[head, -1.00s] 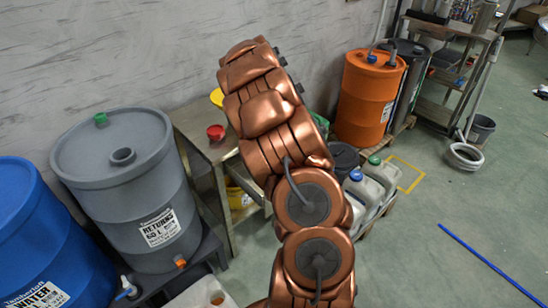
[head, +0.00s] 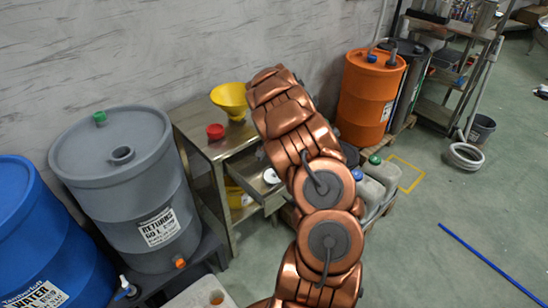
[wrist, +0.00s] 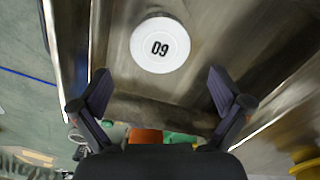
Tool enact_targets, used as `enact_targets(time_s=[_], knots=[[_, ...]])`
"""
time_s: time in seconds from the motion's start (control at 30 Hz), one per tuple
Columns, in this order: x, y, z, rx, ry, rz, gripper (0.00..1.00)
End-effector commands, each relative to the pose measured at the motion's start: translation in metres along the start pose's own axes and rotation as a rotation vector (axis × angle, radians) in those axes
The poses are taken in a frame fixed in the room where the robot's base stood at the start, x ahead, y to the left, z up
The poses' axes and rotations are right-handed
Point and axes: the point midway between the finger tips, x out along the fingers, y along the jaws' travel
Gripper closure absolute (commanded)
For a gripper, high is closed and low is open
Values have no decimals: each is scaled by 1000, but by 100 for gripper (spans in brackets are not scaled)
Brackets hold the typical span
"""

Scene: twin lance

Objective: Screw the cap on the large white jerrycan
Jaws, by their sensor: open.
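A white round cap (wrist: 160,45) with dark digits, seen upside down, lies in an open steel drawer (head: 246,183); it also shows in the head view (head: 271,175). My gripper (wrist: 160,84) is open and empty above the drawer, with the cap just beyond its fingertips and between their lines. In the head view the gripper is hidden by my copper arm. A white jerrycan (head: 196,299) with a brownish round opening is cut off at the bottom edge. Whether it is the large one I cannot tell.
The steel cabinet (head: 190,128) carries a red cap (head: 215,131) and a yellow funnel (head: 231,98). A grey drum (head: 135,200) and a blue drum (head: 50,230) stand left. Whitish jerrycans with blue and green caps (head: 375,160) stand right. The floor at right is mostly clear.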

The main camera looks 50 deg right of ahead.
Motion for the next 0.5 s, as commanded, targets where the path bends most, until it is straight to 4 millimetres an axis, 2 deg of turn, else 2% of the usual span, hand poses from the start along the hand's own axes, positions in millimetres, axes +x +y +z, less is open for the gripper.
enact_targets(time_s=[0.2,0.5], knots=[[29,-1,1,-1,-1,0,0],[60,0,0,0,-1,0,0]])
